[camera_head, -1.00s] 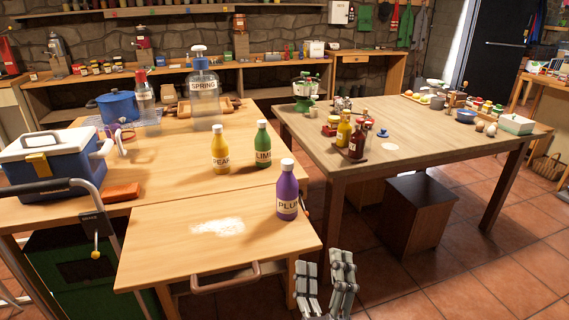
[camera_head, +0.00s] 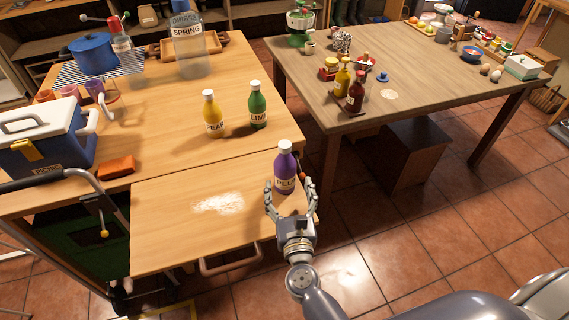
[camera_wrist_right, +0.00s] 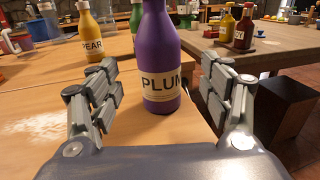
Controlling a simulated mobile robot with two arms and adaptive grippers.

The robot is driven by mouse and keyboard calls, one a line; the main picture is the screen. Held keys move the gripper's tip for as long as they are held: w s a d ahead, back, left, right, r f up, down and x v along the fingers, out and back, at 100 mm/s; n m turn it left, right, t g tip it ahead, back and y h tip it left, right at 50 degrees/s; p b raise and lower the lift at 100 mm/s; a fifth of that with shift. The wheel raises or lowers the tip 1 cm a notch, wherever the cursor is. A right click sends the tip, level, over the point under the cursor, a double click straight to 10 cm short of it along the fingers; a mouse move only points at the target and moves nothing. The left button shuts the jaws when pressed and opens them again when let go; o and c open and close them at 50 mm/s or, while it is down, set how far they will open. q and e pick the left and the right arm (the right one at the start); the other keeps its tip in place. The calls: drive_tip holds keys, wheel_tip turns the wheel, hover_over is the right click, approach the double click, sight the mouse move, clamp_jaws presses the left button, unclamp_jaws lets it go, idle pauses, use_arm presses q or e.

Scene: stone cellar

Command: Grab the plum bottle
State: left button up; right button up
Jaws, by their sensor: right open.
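The purple plum bottle (camera_head: 285,166), with a white cap and a PLUM label, stands upright near the right edge of the wooden table's front leaf. My right gripper (camera_head: 287,190) is open, with its fingers on either side of the bottle's lower part. In the right wrist view the bottle (camera_wrist_right: 161,60) stands between the two spread fingers of the gripper (camera_wrist_right: 160,100), with gaps on both sides. Its top is cut off there. My left gripper is not in view.
A yellow pear bottle (camera_head: 212,114) and a green lime bottle (camera_head: 257,105) stand behind the plum bottle. A white powder patch (camera_head: 218,203) lies to its left. A second table (camera_head: 430,75) with sauce bottles (camera_head: 355,92) stands to the right, across a gap.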

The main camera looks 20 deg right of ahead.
sight(286, 177)
drive_tip(key=shift+w+d+f, duration=0.1)
drive_tip(key=shift+w+d, duration=0.1)
drive_tip(key=shift+w, duration=0.85)
drive_tip(key=w, duration=0.1)
drive_tip(key=w+p, duration=0.1)
drive_tip(key=w, duration=0.1)
drive_tip(key=w+p, duration=0.1)
drive_tip(key=shift+w+d+r, duration=0.35)
drive_tip(key=shift+w, duration=0.05)
drive_tip(key=shift+w+d+f, duration=0.1)
drive_tip(key=shift+w, duration=0.1)
drive_tip(key=shift+s, duration=0.1)
drive_tip(key=shift+c, duration=1)
drive_tip(key=c, duration=1.2)
